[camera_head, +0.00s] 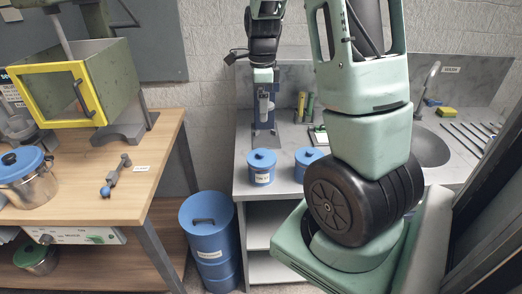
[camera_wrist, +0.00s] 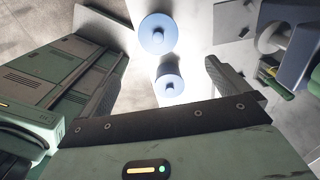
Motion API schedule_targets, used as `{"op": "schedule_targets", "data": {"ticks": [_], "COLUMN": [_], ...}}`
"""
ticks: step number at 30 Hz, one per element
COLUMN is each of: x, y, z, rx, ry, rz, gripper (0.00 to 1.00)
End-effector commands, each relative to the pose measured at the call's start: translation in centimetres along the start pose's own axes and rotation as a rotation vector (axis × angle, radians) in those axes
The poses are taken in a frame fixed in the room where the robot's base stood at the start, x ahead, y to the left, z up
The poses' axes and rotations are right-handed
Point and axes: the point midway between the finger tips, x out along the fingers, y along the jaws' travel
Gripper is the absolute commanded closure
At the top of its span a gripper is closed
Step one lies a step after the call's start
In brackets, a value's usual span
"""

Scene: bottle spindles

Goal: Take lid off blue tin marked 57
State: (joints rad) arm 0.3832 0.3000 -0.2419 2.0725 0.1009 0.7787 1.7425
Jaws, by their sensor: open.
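Two lidded blue tins stand on the grey counter in the head view: the left tin (camera_head: 262,168) and the right tin (camera_head: 306,161). Both lids are on, each with a small knob. The left tin has a pale label too small to read; the right one is partly hidden by my arm, so I cannot tell which is 57. In the wrist view my gripper (camera_wrist: 167,66) is open and empty. One tin (camera_wrist: 171,82) appears between its fingers; the other tin (camera_wrist: 158,33) lies farther up. The gripper seems above them and apart from both.
A grey-blue stand (camera_head: 265,108) and green bottles (camera_head: 305,105) are behind the tins. The sink (camera_head: 430,150) lies right. A blue bin (camera_head: 210,240) stands on the floor left of the counter, beside the wooden bench (camera_head: 150,195) with a steel pot (camera_head: 30,185).

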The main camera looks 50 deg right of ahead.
Motion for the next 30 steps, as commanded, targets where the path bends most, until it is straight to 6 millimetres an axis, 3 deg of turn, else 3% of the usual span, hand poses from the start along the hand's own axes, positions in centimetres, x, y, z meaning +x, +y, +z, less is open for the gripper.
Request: {"op": "schedule_targets", "data": {"ticks": [15, 30], "x": [9.7, 13.7], "y": [0.2, 0.5], "z": [-0.1, 0.1], "rx": [0.009, 0.006], "ry": [0.002, 0.001], "rz": [0.007, 0.007], "gripper": [0.00, 0.00]}}
